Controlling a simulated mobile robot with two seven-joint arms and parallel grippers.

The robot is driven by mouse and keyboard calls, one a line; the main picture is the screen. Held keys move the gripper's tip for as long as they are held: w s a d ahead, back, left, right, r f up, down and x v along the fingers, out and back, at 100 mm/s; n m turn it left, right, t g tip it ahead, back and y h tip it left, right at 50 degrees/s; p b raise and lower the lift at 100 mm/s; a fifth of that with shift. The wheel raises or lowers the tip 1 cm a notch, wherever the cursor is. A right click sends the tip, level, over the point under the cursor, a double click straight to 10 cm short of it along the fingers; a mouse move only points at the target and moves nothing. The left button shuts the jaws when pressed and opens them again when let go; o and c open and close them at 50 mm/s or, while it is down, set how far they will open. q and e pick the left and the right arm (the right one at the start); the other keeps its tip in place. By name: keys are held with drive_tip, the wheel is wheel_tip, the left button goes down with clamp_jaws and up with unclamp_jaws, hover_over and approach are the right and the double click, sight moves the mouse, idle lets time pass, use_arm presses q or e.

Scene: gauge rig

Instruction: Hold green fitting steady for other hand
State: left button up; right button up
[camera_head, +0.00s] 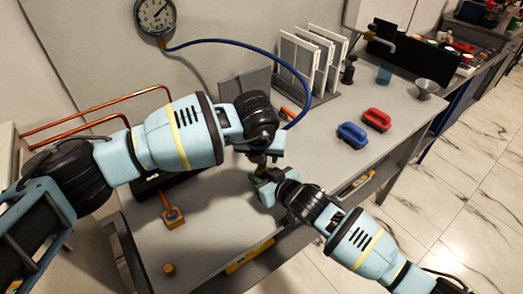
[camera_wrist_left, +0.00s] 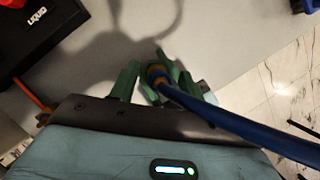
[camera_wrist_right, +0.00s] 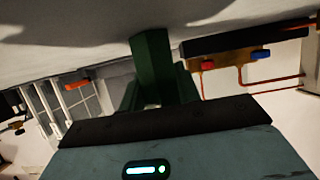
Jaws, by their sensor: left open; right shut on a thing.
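My right gripper (camera_head: 264,181) is shut on the green fitting (camera_head: 257,177) above the bench, and the fitting is mostly hidden by the jaws. In the right wrist view, dark green shapes fill the jaws (camera_wrist_right: 155,80); fitting and finger are hard to tell apart. My left gripper (camera_head: 259,159) is open, just above and very close to the right one. In the left wrist view, the blue hose (camera_wrist_left: 220,118) and its brass-coloured end (camera_wrist_left: 157,74) lie between the open green fingers. Whether the hose end touches the fitting cannot be told.
The hose runs from a round gauge (camera_head: 155,15) on the wall. Copper pipes (camera_head: 85,127) run behind my left arm. Red (camera_head: 376,119) and blue (camera_head: 351,134) handled blocks, a grey funnel (camera_head: 426,88) and a rack of white panels (camera_head: 300,62) stand on the bench. The front-middle bench is mostly clear.

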use_arm(q)
drive_tip(key=shift+c, duration=0.5)
clamp_jaws()
drive_tip(key=c, duration=0.7)
unclamp_jaws()
clamp_jaws()
drive_tip(key=shift+r, duration=0.4)
drive_tip(key=shift+r, duration=2.25)
